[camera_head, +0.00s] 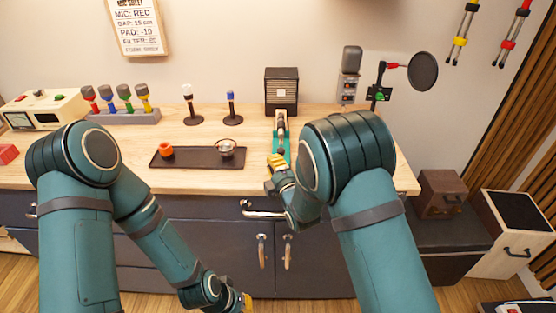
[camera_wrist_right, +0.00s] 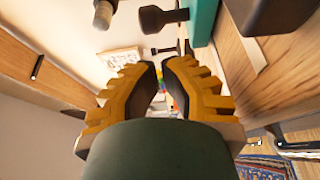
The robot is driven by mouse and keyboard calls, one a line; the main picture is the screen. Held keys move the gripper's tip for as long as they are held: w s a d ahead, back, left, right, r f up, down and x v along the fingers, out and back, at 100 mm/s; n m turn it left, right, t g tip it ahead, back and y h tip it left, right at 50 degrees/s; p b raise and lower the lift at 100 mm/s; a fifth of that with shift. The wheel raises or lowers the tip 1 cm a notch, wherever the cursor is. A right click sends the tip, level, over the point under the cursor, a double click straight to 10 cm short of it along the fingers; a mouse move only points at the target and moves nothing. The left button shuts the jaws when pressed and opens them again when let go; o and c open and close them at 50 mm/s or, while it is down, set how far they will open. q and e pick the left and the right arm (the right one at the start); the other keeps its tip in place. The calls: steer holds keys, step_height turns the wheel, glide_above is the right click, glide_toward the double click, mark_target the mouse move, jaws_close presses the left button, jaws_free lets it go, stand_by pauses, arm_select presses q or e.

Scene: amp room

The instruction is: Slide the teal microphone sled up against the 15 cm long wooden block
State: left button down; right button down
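The teal microphone sled (camera_head: 287,150) lies on the wooden bench in front of the dark amp, with a microphone (camera_head: 281,128) mounted on it. A pale wooden piece (camera_head: 281,113), perhaps the wooden block, shows at the sled's far end; I cannot tell if they touch. My right gripper (camera_head: 276,162) is at the sled's near end, partly covering it; contact is unclear. In the right wrist view its yellow fingers (camera_wrist_right: 159,66) are nearly together with nothing held, and a teal part (camera_wrist_right: 203,18) shows beyond. My left gripper (camera_head: 246,301) is low at the bottom edge, mostly hidden.
The dark amp (camera_head: 282,90) stands behind the sled. A dark tray (camera_head: 185,158) with an orange item and a metal item lies to the left. Two small stands (camera_head: 193,110) and a rack of colored microphones (camera_head: 125,116) stand further back. A pop filter (camera_head: 422,71) is right.

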steer(key=shift+w+d, duration=0.3)
steer(key=shift+w, duration=0.35)
steer(key=shift+w+d, duration=0.3)
steer(key=shift+w, duration=0.3)
steer(key=shift+w+f+b, duration=0.1)
steer(key=shift+w+b, duration=0.7)
steer(key=shift+b, duration=0.3)
